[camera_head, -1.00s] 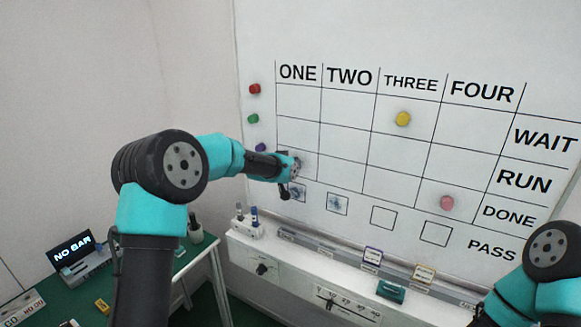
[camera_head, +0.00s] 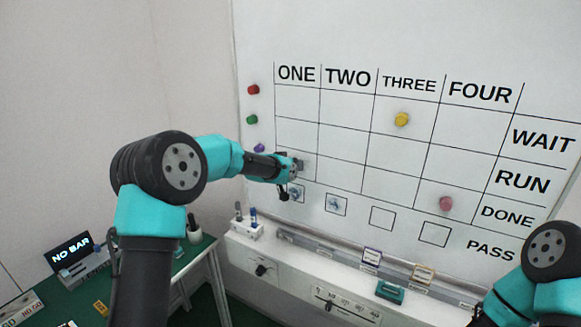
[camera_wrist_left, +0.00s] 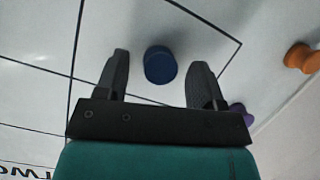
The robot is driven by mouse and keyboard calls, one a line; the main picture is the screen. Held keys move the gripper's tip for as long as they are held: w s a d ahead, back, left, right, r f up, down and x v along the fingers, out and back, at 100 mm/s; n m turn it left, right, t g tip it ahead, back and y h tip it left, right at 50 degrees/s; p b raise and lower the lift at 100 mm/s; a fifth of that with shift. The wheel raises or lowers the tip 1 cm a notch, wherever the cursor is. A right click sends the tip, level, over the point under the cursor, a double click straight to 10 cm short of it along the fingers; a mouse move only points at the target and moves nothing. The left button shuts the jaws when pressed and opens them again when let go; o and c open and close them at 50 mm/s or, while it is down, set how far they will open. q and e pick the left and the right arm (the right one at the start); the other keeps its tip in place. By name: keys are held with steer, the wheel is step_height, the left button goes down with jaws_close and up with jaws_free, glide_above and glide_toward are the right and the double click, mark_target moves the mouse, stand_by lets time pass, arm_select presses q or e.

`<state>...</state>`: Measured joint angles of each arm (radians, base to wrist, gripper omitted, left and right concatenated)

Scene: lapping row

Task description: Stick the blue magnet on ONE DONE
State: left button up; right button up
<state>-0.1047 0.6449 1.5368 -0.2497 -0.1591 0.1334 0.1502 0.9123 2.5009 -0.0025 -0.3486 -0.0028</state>
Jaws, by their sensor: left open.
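The blue magnet (camera_wrist_left: 160,65) shows in the left wrist view as a round blue disc on the whiteboard. It sits inside a grid cell that appears to be in column ONE (camera_head: 296,74), row DONE (camera_head: 507,216). My left gripper (camera_wrist_left: 158,82) is open, with one finger on each side of the magnet and a gap to both. In the head view my left gripper (camera_head: 298,167) is at the board over the lower part of column ONE and hides the magnet. My right arm enters at the lower right, but its gripper is outside the picture.
Red (camera_head: 253,89), green (camera_head: 252,119) and purple (camera_head: 259,148) magnets line the board's left edge; an orange magnet (camera_wrist_left: 303,57) is near. A yellow magnet (camera_head: 402,119) and a pink magnet (camera_head: 446,204) sit on the grid. A ledge runs below the board.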

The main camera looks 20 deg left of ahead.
arm_select(q)
steer(key=shift+s, duration=0.1)
steer(key=v, duration=1.7)
steer(key=shift+s+a, duration=0.1)
steer(key=s+d+f+g, duration=0.1)
steer(key=s+f+g, duration=0.15)
steer(key=f, duration=0.75)
steer(key=s+d+f+n+g, duration=0.1)
steer(key=s+f, duration=0.2)
steer(key=f, duration=0.7)
steer(key=s+d+f+g, duration=0.1)
steer(key=s+f+g, duration=0.15)
steer(key=f, duration=0.65)
steer(key=s+d+f+g, duration=0.1)
steer(key=s+f+g, duration=0.2)
steer(key=s+f, duration=0.6)
steer(key=s+f+n+g, duration=0.1)
steer(key=s+f+g, duration=0.2)
steer(key=s+f, duration=0.7)
steer(key=s, duration=0.5)
steer(key=shift+s+d+f, duration=0.2)
steer(key=shift+d+f, duration=0.15)
steer(key=shift+d, duration=0.05)
